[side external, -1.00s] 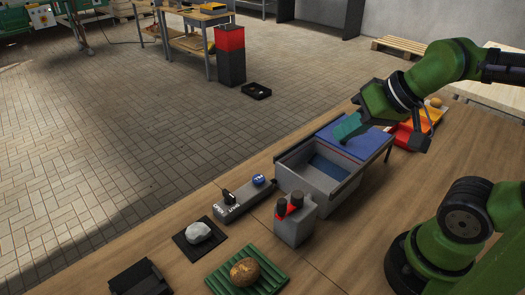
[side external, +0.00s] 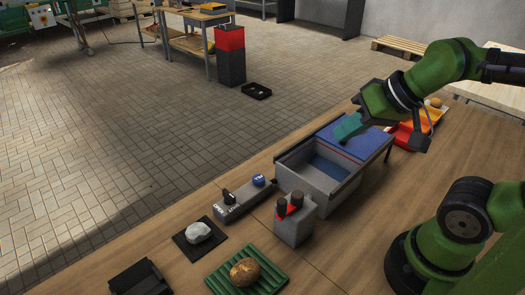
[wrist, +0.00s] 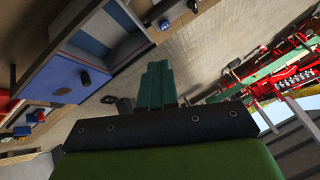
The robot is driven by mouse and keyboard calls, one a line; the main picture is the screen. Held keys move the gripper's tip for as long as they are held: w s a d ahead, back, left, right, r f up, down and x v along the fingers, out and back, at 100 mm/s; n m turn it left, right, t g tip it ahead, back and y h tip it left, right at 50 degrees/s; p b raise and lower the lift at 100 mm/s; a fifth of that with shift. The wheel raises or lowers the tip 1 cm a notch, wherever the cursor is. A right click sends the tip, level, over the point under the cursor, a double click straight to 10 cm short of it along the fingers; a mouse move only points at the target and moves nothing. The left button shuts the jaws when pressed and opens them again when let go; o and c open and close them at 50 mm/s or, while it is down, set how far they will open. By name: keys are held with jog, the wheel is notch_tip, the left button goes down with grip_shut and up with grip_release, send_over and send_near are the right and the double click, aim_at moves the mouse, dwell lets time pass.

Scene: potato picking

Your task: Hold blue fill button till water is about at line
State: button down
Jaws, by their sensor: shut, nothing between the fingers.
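The blue fill button (side external: 258,180) sits on the far end of a low grey control bar (side external: 238,205), with a black knob (side external: 229,196) nearer its other end. The grey tank (side external: 292,180) stands beside the bar, with blue water (side external: 326,168) low inside. A thin reddish line shows near the tank's blue panel (side external: 366,140); its exact height against the water is hard to read. My gripper (side external: 342,136) is shut and empty, over the panel end of the tank and well apart from the button. Its teal fingers also show in the wrist view (wrist: 157,85).
A potato on a green ribbed tray (side external: 270,285), a pale stone-like lump on a black mat (side external: 198,233) and a black tray (side external: 140,280) lie nearer. Red and orange trays (side external: 437,112) lie behind my gripper.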

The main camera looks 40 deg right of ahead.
dwell(0.4)
jog(key=n+t, duration=0.2)
jog(key=n, duration=1.3)
send_over(261, 180)
notch_tip(261, 180, down, 9)
jog(key=shift+r, duration=0.2)
jog(key=shift+f, duration=0.1)
jog(key=shift+f, duration=4.35)
